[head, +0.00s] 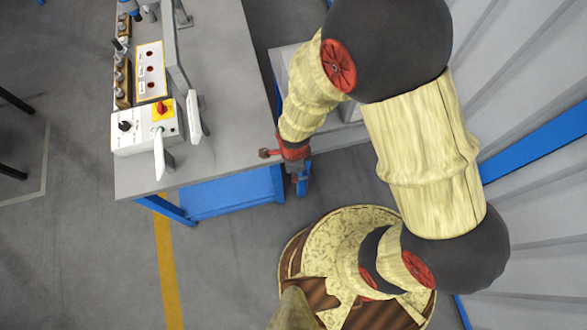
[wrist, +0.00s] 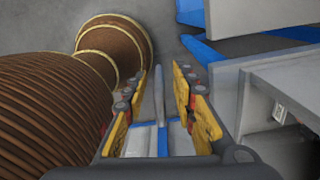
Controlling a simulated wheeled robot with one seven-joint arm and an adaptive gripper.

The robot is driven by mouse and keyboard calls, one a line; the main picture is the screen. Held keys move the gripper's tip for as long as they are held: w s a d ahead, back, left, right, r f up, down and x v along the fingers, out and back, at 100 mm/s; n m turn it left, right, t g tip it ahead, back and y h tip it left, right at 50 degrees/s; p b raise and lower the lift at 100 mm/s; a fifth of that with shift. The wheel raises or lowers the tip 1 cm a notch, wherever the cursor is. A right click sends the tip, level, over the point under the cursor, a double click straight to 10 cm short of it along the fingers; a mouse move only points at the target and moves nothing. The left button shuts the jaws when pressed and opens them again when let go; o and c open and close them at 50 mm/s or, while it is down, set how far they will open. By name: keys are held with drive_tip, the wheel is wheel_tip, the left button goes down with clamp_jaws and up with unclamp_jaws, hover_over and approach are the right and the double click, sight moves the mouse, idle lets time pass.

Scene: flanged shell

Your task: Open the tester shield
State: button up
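The tester stands on the grey workbench (head: 225,110) at the upper left of the head view. Its white control box (head: 145,138) carries a black knob and a red-and-yellow switch. A long grey upright panel (head: 176,62) runs behind it, and two pale upright plates (head: 196,117) stand near the box. I cannot tell which of these is the shield, or whether it is open. My gripper (head: 302,182) hangs beyond the bench's right edge, apart from the tester. In the wrist view my gripper (wrist: 157,100) has its yellow-padded fingers spread, with no grasped object visible.
The bench's blue frame (head: 235,192) lies close left of my gripper. A grey unit (head: 287,62) stands right of the bench, behind my arm. A corrugated wall (head: 535,80) with a blue rail bounds the right. Open floor (head: 75,240) lies at the lower left.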

wheel_tip(320, 180, up, 12)
drive_tip(key=shift+f, duration=0.1)
idle(0.8)
